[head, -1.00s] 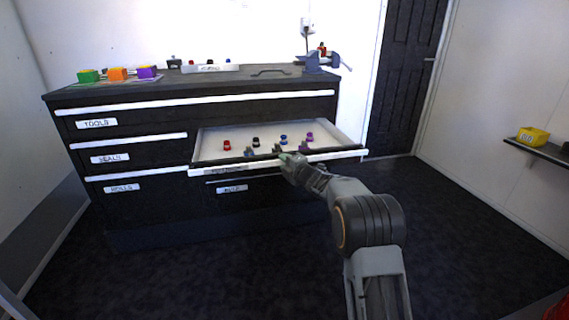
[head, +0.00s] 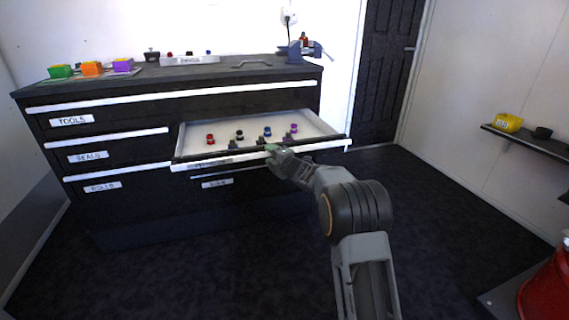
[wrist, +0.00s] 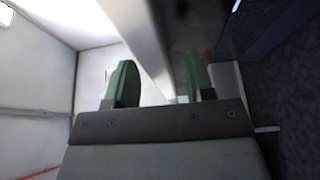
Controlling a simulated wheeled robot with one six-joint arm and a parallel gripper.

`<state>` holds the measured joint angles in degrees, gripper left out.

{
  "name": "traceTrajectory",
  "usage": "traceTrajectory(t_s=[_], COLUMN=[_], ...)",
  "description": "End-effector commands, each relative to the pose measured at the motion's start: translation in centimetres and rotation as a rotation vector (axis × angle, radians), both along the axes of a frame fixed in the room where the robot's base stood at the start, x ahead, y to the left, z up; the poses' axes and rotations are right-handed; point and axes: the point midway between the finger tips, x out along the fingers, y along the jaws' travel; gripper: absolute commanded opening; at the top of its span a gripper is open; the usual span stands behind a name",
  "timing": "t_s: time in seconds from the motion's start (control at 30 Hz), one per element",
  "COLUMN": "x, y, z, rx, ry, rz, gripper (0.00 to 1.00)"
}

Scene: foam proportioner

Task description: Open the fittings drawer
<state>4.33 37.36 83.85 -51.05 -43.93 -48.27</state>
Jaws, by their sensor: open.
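The open drawer (head: 185,147) sticks out from the right side of the black cabinet, below the wide top drawer. Its label on the front is too small to read surely. Several small fittings, red (head: 210,139), black (head: 239,135), blue (head: 267,131) and purple (head: 293,128), stand inside with grey pieces near the front. My gripper (head: 271,149) is at the middle of the drawer's white front edge. In the wrist view its two green fingers (wrist: 160,82) are apart, with the white drawer edge (wrist: 146,45) running between them; contact cannot be told.
Closed drawers labelled TOOLS (head: 71,120) and SEALS (head: 88,156) are at left. On the cabinet top are coloured blocks (head: 92,68), a white tray (head: 190,60) and a vise (head: 303,49). A wall shelf (head: 530,139) and a red container (head: 547,292) are at right. The floor is mostly clear.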

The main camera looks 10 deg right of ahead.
Motion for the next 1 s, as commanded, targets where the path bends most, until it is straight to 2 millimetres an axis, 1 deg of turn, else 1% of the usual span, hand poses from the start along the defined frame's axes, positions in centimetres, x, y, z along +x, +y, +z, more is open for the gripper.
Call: traceTrajectory(t_s=[0.03,0.4,0.53,0.73,1.0], x=[-0.7,-7.1,-8.9,-10.6,-11.1], y=[-0.4,-4.0,-4.9,-5.8,-6.0], z=[0.3,0.3,0.2,0.1,0.0], rx=[0.0,0.0,0.0,0.0,-0.001], ry=[0.0,0.001,0.001,0.0,0.0], rz=[-0.002,-0.004,-0.004,-0.003,-0.001], gripper=[0.49,0.49,0.49,0.49,0.49])
